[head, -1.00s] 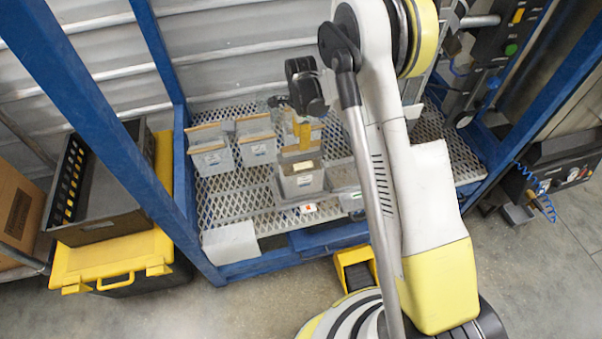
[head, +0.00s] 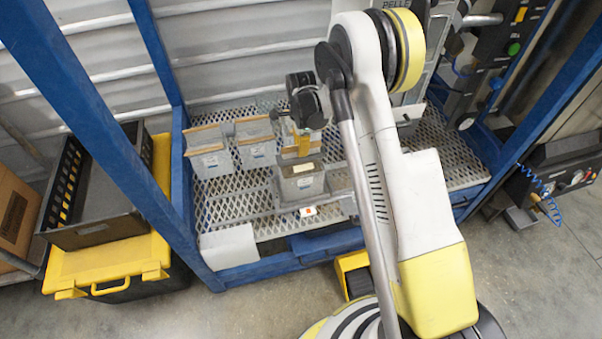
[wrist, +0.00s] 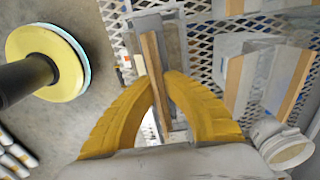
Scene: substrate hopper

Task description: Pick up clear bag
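Several clear bags with brown top strips stand on the mesh shelf. The front clear bag (head: 300,185) is greyish and carries a light label. My gripper (head: 303,152) points down at its top from above. In the wrist view, my gripper's yellow fingers (wrist: 160,76) curve inward, and their tips close on a brown strip (wrist: 150,52). The strip runs between the fingers. The bag below the strip is partly hidden by the fingers. From the head view, the contact is too small to see clearly.
Blue posts (head: 160,55) frame the mesh shelf (head: 240,205). A black crate (head: 95,233) sits on a yellow-lidded case at left.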

